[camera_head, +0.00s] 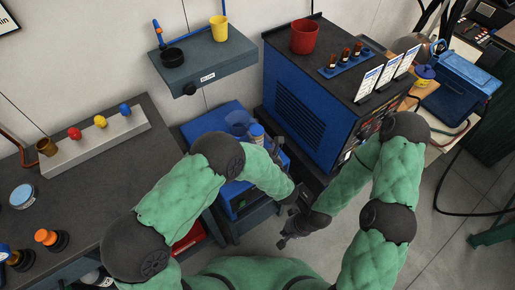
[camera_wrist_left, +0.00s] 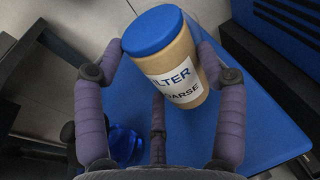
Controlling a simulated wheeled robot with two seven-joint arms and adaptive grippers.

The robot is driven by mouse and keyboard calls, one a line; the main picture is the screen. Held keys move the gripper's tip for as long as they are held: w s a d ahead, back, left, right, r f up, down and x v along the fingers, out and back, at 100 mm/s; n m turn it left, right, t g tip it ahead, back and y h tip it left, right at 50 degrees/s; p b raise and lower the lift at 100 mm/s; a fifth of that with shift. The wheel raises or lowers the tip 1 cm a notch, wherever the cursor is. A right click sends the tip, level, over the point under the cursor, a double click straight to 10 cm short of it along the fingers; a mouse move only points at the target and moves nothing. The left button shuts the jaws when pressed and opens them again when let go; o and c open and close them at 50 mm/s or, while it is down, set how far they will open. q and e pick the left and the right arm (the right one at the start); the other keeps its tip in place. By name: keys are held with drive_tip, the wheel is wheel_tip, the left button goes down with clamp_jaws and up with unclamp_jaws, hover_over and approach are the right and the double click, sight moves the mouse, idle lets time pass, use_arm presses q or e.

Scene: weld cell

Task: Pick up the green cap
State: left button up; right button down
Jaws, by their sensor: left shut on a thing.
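I see no green cap in either view. In the head view the jar (camera_head: 257,132) shows small, beside my left gripper (camera_head: 273,148). My right gripper (camera_head: 284,236) hangs low over the floor, apart from the jar; its finger opening is too small to judge.
A blue translucent object (camera_head: 238,121) stands left of the jar. A large blue machine (camera_head: 305,105) rises close on the right. A grey wall shelf (camera_head: 205,62) is above. A dark bench (camera_head: 100,185) on the left holds a block (camera_head: 95,140) with coloured knobs.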

use_arm(q)
drive_tip(key=f, duration=0.1)
drive_tip(key=f+b, duration=0.1)
drive_tip(key=f, duration=0.2)
drive_tip(key=shift+w+d+b, duration=0.15)
drive_tip(key=shift+w+b, duration=0.15)
drive_tip(key=shift+b, duration=0.05)
drive_tip(key=shift+r, duration=0.15)
drive_tip(key=o, duration=1.2)
drive_tip(key=shift+f, duration=0.2)
